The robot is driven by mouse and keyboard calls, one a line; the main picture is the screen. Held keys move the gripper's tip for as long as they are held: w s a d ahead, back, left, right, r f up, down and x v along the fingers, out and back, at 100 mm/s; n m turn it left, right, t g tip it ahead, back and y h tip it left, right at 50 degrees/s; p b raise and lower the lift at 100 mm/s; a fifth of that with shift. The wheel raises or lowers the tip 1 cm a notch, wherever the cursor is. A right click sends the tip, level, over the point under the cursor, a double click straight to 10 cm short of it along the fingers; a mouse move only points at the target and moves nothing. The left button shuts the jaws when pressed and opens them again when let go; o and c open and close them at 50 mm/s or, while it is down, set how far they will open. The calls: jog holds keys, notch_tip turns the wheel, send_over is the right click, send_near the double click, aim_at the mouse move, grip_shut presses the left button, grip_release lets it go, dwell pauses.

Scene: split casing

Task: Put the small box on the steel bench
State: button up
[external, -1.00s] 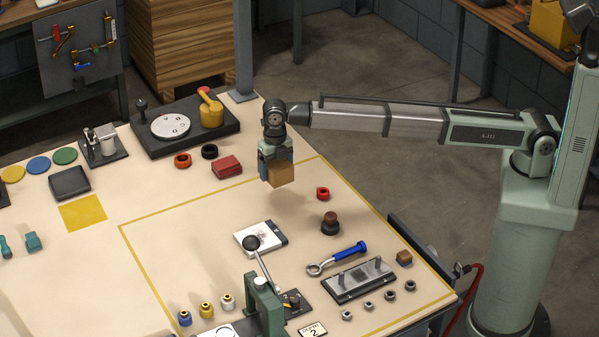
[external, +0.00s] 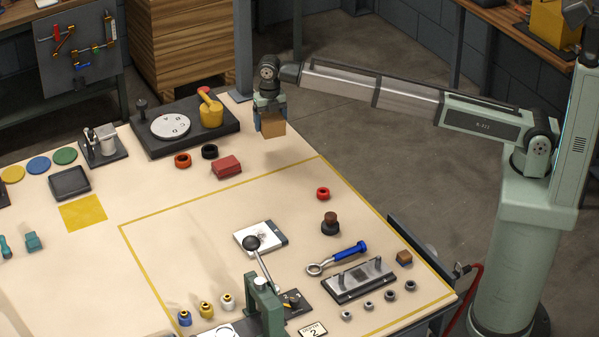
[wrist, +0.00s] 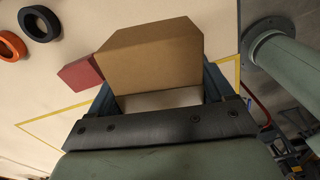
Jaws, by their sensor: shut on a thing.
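My gripper (external: 270,117) is shut on a small brown cardboard-coloured box (external: 274,129). It holds the box in the air over the far right part of the cream table, clear of the tabletop. In the wrist view the box (wrist: 150,55) sits between the two fingers (wrist: 158,95). No surface is clearly marked as the steel bench. A dark metal-framed bench (external: 70,97) stands at the back left, partly cut off by the picture edge.
A red block (external: 227,166), a black ring (external: 210,151) and an orange ring (external: 183,160) lie left of the gripper. A dark base (external: 160,146) with a disc and yellow part stands farther left.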

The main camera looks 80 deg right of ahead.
aim_at(265, 113)
jog(key=shift+w+d+r, duration=0.15)
jog(key=shift+w+d, duration=0.4)
jog(key=shift+w, duration=0.25)
jog(key=shift+w+a+n, duration=0.15)
jog(key=shift+w+n, duration=0.05)
jog(key=shift+n, duration=0.7)
jog(key=shift+f, duration=5)
jog(key=shift+f, duration=0.15)
jog(key=o, duration=1.5)
jog(key=shift+c, duration=0.2)
notch_tip(265, 113, up, 12)
jog(key=shift+r, duration=0.15)
